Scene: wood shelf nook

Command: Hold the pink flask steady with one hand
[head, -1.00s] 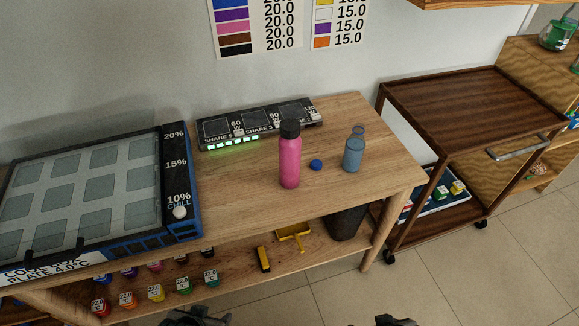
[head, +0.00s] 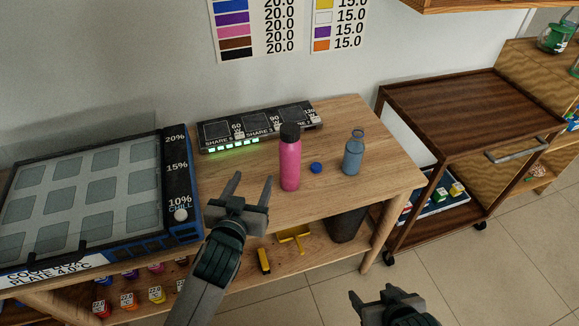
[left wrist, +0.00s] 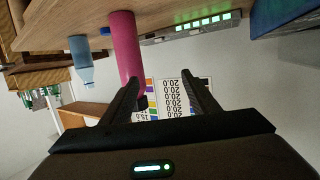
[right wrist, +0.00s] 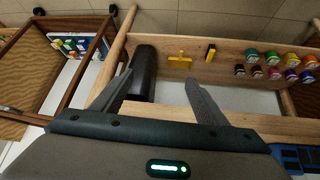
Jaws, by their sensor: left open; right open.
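The pink flask (head: 290,163) has a black cap and stands upright on the wooden table, right of the table's middle. It also shows in the left wrist view (left wrist: 126,45), just beyond the fingers. My left gripper (head: 253,182) is open and empty, a little left of the flask and apart from it. My right gripper (head: 375,294) is open and empty, low in front of the table; in the right wrist view its fingers (right wrist: 158,90) point toward the lower shelf.
A small blue cap (head: 316,168) and a blue-grey bottle (head: 353,156) stand right of the flask. A black panel with green lights (head: 262,127) lies behind it. A cooling plate (head: 85,195) fills the table's left. A brown cart (head: 450,105) stands at right.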

